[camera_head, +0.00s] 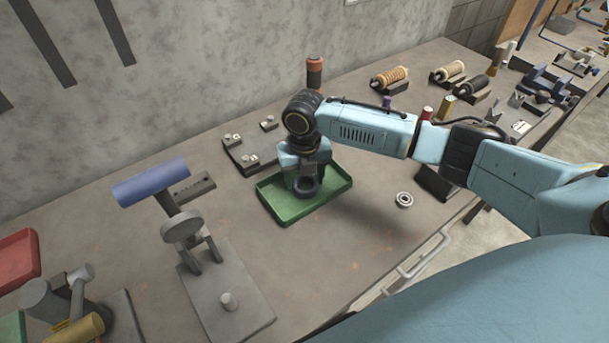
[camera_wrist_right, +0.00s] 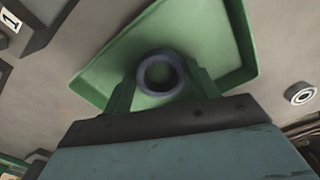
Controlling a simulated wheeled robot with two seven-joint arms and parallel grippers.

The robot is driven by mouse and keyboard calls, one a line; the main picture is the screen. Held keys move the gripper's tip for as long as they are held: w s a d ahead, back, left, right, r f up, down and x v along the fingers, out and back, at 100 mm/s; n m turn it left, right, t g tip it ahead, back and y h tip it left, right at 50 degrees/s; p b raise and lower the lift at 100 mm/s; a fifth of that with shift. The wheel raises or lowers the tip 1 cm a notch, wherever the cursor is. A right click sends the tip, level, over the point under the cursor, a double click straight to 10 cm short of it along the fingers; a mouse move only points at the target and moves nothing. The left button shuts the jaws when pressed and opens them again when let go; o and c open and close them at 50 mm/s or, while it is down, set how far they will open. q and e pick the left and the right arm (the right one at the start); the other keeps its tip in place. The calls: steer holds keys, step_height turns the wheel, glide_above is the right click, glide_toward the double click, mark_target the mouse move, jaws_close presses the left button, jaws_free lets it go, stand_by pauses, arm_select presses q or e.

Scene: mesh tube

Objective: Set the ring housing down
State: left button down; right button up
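The ring housing (camera_wrist_right: 160,74) is a dark grey ring at the fingertips of my right gripper (camera_wrist_right: 162,84) in the right wrist view. The two fingers are on either side of it and appear shut on it. In the head view the ring housing (camera_head: 305,187) shows below my right gripper (camera_head: 306,178), over the green tray (camera_head: 288,216). The tray is shallow and rectangular with a raised rim. I cannot tell whether the ring touches the tray floor. My left gripper is not in view.
A small bearing (camera_head: 404,199) lies on the bench right of the tray. A dark plate with numbered blocks (camera_head: 243,150) is behind the tray. A grey press with a blue handle (camera_head: 150,182) stands at left. Bare bench lies in front of the tray.

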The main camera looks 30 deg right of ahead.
steer(key=shift+o, duration=1.3)
steer(key=shift+r, duration=0.15)
step_height(320, 180, up, 12)
steer(key=shift+p, duration=0.4)
